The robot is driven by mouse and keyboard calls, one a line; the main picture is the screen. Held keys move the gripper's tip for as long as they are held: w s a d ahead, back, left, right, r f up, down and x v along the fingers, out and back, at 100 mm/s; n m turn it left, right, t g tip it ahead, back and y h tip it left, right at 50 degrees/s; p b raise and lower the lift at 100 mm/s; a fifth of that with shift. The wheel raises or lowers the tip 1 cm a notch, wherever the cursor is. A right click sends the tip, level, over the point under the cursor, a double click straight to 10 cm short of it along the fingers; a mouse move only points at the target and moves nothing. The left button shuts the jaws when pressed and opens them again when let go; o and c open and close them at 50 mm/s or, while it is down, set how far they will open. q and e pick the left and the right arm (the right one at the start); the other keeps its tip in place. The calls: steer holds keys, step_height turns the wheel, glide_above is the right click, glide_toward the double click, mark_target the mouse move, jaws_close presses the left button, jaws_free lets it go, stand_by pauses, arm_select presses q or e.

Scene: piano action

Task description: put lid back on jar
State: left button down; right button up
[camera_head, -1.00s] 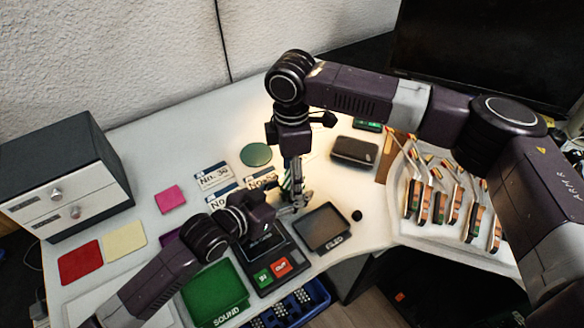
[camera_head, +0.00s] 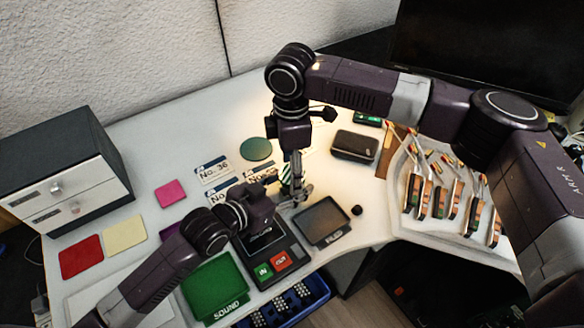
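A small green-and-dark striped thing (camera_head: 286,184) stands on the white desk beside my grippers. It may be the jar, but it is mostly hidden behind my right gripper. My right gripper (camera_head: 303,190) points down close against it, and its fingers are too small to tell open from shut. My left gripper (camera_head: 284,204) reaches in from the left, low beside the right fingertips. Its fingers are partly hidden by its own wrist. I cannot make out a lid for certain. A flat dark-green disc (camera_head: 256,149) lies on the desk behind the grippers.
A black device with green and red buttons (camera_head: 280,261) and a dark tray (camera_head: 322,223) lie in front of the grippers. A small black knob (camera_head: 357,210) is by the desk edge. A dark case (camera_head: 354,146) and piano action parts (camera_head: 447,195) are at right.

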step_height(320, 180, up, 12)
stand_by(0.7)
arm_select(q)
steer(key=c, duration=0.9)
jaws_free()
steer(key=shift+o, duration=0.2)
steer(key=v, duration=1.2)
steer(key=shift+s, duration=0.1)
